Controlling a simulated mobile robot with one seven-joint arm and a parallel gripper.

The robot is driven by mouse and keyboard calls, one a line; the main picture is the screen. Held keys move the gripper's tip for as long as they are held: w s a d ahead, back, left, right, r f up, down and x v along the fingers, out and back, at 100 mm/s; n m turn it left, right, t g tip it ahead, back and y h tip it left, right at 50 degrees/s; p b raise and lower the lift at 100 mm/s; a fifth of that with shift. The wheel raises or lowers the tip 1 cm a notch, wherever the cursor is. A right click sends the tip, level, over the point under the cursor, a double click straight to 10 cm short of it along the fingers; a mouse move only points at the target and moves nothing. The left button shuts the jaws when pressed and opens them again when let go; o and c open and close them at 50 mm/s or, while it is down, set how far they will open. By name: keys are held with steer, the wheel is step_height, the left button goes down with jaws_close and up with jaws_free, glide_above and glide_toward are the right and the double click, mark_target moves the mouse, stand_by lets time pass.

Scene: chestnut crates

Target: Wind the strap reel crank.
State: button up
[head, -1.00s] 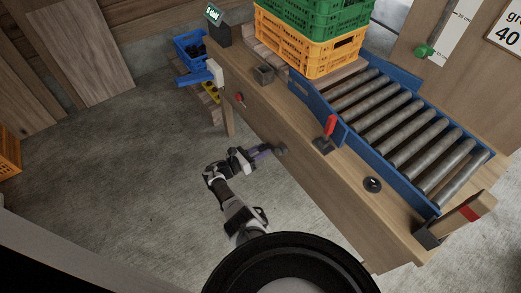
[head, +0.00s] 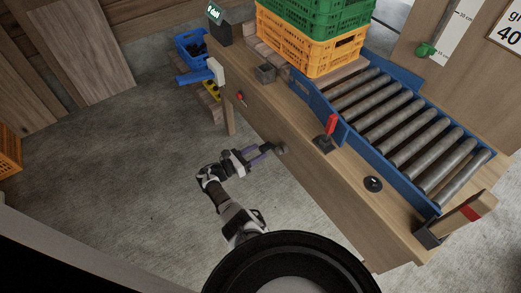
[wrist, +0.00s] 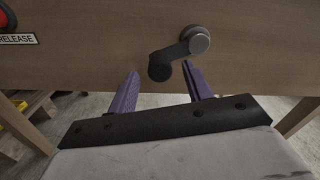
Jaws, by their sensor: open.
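The strap reel crank (wrist: 180,52) sticks out from the wooden bench front in the wrist view. It has a grey round end at upper right and a black round end at lower left. In the head view only a small dark part of the crank (head: 281,149) shows at the bench front. My gripper (wrist: 160,72) is open, with its two purple fingers pointing at the bench front. The black end appears between the fingertips; I cannot tell how deep it sits or whether a finger touches it. My gripper also shows in the head view (head: 266,152).
A red button beside a RELEASE label (wrist: 18,39) is left of the crank. On the bench top (head: 350,185) stand a red lever (head: 331,126), a roller conveyor (head: 400,125) and stacked crates (head: 305,48). A blue bin (head: 191,46) is beyond the bench.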

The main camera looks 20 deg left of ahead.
steer(key=b+v, duration=0.1)
steer(key=v, duration=1)
steer(key=shift+s, duration=0.1)
